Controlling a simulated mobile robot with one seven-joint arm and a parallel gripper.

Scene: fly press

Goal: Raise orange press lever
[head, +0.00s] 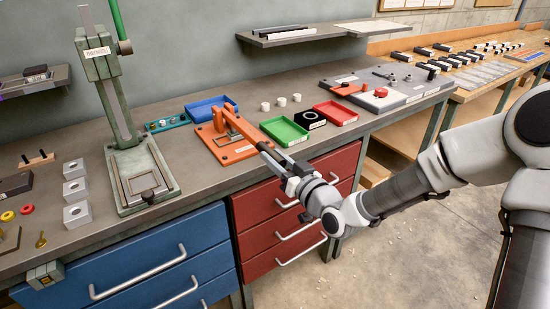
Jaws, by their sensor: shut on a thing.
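The orange press (232,148) sits on the bench top, with an orange base plate and an upright bracket at its back. Its orange lever (247,130) runs from the bracket forward and down toward the bench's front edge. My gripper (271,153) reaches in from the right and is shut on the lever's front end. The fingers hide part of that end. The lever looks low, slanting toward me.
A green tray (284,131), a red tray (336,113) and a black block (310,120) lie close to the right of the press. A blue tray (210,109) is behind it. A tall green press (130,150) stands to the left. Red drawers (285,215) are below.

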